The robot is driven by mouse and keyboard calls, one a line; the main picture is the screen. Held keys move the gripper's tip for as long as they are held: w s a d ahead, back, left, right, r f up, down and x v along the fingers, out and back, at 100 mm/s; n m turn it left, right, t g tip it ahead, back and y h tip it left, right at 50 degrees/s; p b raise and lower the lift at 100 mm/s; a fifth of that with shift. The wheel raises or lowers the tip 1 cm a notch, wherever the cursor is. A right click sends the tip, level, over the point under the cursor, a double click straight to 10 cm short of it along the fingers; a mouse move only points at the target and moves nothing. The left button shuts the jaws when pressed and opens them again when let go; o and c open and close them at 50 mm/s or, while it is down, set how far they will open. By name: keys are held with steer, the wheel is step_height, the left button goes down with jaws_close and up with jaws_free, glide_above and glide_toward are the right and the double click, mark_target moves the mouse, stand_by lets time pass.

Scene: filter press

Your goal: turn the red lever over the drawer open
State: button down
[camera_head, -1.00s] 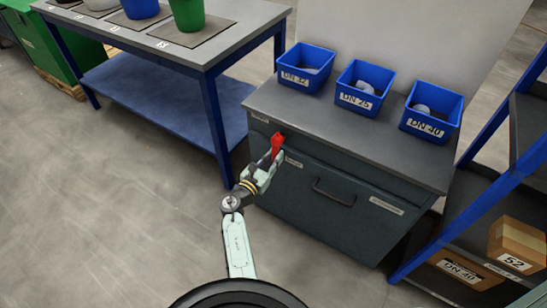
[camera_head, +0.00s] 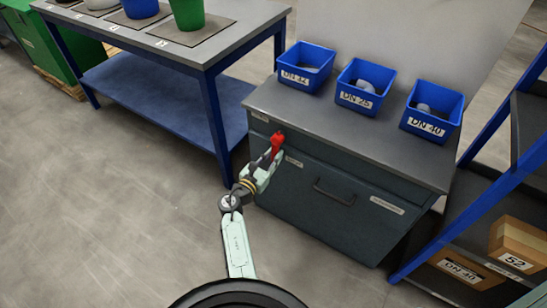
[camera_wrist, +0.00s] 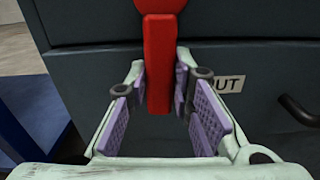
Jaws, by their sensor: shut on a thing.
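The red lever (camera_head: 277,142) is on the front of the dark grey cabinet, near its upper left, over the drawer (camera_head: 335,185). In the wrist view the red lever (camera_wrist: 159,62) hangs straight down from its round hub at the top edge. My gripper (camera_head: 267,163) is at the lever's lower part. In the wrist view my gripper (camera_wrist: 161,85) has a purple-padded finger on each side of the lever and is shut on it. The fingers partly hide the lever in the head view.
The drawer's dark handle (camera_head: 334,194) is right of the lever. Blue bins (camera_head: 362,100) stand on the cabinet top (camera_head: 350,130). A blue-legged table (camera_head: 212,120) is close on the left, a shelf rack (camera_head: 440,235) on the right. The floor at left is clear.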

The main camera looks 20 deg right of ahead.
steer(key=w+m+b, duration=0.1)
steer(key=m+b, duration=0.1)
steer(key=w+a+m+b, duration=0.1)
steer(key=m+b, duration=0.1)
steer(key=a+m+b, duration=0.1)
steer(key=m, duration=0.1)
steer(key=shift+w+a+r+b, duration=0.15)
steer(key=shift+w+r+b, duration=0.2)
steer(key=shift+w+b, duration=0.05)
steer(key=shift+w+a+r+m+b, duration=0.2)
steer(key=shift+m+b, duration=0.2)
steer(key=shift+m, duration=0.15)
steer(key=shift+w+a+r+m+b, duration=0.1)
steer(key=shift+r+m+b, duration=0.1)
steer(key=shift+m+b, duration=0.25)
steer(key=m+b, duration=0.1)
steer(key=r+m+b, duration=0.1)
steer(key=m, duration=0.1)
steer(key=w+r+m+b, duration=0.1)
steer(key=shift+w+a+r+m, duration=0.1)
steer(key=shift+a+m, duration=0.3)
steer(key=shift+w+a+r+m+b, duration=0.1)
steer(key=shift+r+m+b, duration=0.65)
steer(key=shift+m, duration=0.4)
steer(key=shift+w+r+m+b, duration=0.1)
steer(key=shift+r+m+b, duration=0.65)
steer(key=shift+m, duration=0.4)
steer(key=c, duration=1.4)
jaws_free()
